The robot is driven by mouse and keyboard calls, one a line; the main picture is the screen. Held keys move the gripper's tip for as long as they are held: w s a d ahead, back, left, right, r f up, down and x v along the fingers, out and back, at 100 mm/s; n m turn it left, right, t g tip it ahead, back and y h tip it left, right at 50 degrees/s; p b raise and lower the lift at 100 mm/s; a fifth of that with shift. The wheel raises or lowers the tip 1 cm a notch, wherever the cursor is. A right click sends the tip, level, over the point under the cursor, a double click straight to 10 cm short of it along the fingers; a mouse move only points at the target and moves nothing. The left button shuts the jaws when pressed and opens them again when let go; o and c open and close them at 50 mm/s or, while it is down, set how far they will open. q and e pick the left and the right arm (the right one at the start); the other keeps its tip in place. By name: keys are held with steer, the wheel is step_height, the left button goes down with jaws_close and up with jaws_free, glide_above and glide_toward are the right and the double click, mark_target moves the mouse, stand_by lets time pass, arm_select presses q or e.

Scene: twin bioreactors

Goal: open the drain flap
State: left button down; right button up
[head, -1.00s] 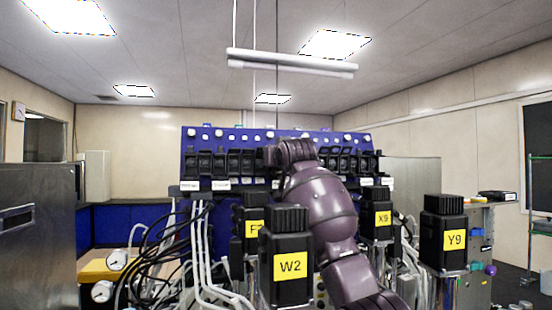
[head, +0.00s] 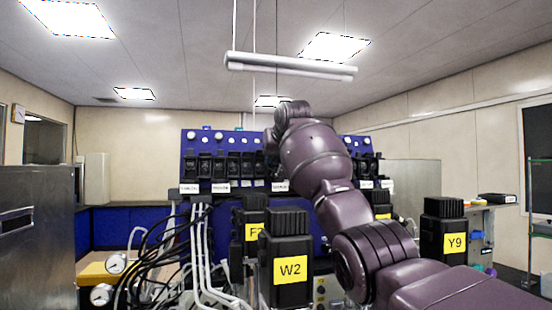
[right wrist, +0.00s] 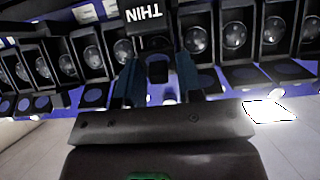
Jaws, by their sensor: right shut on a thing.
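A blue panel (head: 228,142) carries a row of black flap units (head: 204,166), with white labels below too small to read. My right arm reaches up to its middle. I cannot tell whether this part is the drain flap, as no drain label is readable. In the head view my wrist hides the fingers and the held part. My left gripper is not in view.
Black motor blocks marked W2 (head: 287,264) and Y9 (head: 445,236) stand in front of the panel, with another partly covered block (head: 252,222) behind W2. Cables and hoses (head: 200,250) hang at the left. A metal cabinet (head: 38,230) stands far left.

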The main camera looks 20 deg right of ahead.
steer(key=shift+f+g, duration=0.15)
steer(key=shift+g, duration=0.25)
steer(key=o, duration=0.6)
steer(key=shift+w, duration=0.15)
steer(key=shift+s+r, duration=0.25)
steer(key=shift+s, duration=0.05)
arm_select(q)
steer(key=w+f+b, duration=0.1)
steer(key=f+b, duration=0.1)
steer(key=b, duration=0.1)
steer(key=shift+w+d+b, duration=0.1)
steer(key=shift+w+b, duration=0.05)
steer(key=shift+b, duration=0.2)
arm_select(e)
steer(key=v, duration=1)
